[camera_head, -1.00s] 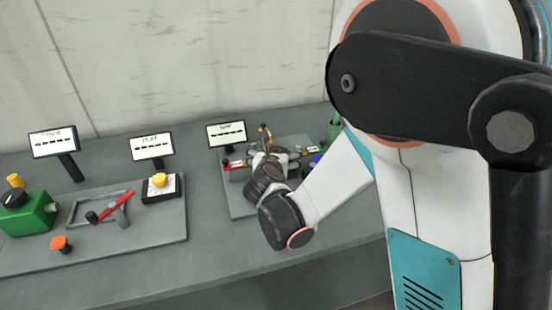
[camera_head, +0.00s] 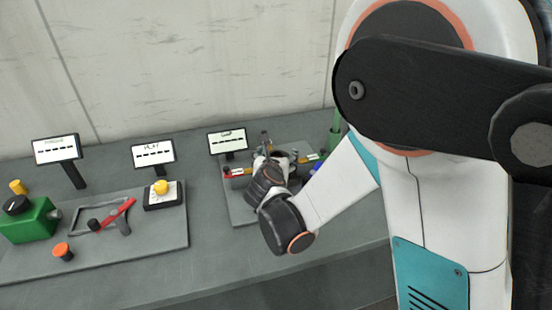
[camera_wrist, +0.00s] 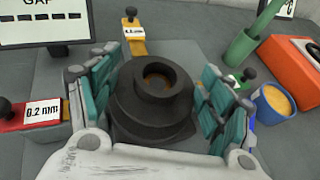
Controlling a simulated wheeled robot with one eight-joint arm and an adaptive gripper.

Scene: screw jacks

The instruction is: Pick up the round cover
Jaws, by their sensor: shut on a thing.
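The round cover (camera_wrist: 150,112) is dark grey, with a raised ring and a hollow centre showing brownish inside. In the wrist view it sits between the teal-padded fingers of my gripper (camera_wrist: 160,82), which is shut on it. Its underside is hidden, and I cannot tell whether it touches what is below. In the head view my gripper (camera_head: 272,165) is over the right-hand grey board (camera_head: 238,208), and the wrist mostly hides the cover.
A red 0.2 mm gauge (camera_wrist: 30,115) lies left and a yellow gauge (camera_wrist: 132,36) behind. A blue cup (camera_wrist: 272,104), green post (camera_wrist: 250,40) and orange block (camera_wrist: 292,72) stand right. The GAP screen (camera_wrist: 45,20) is behind left. A green device (camera_head: 30,220) stands far left.

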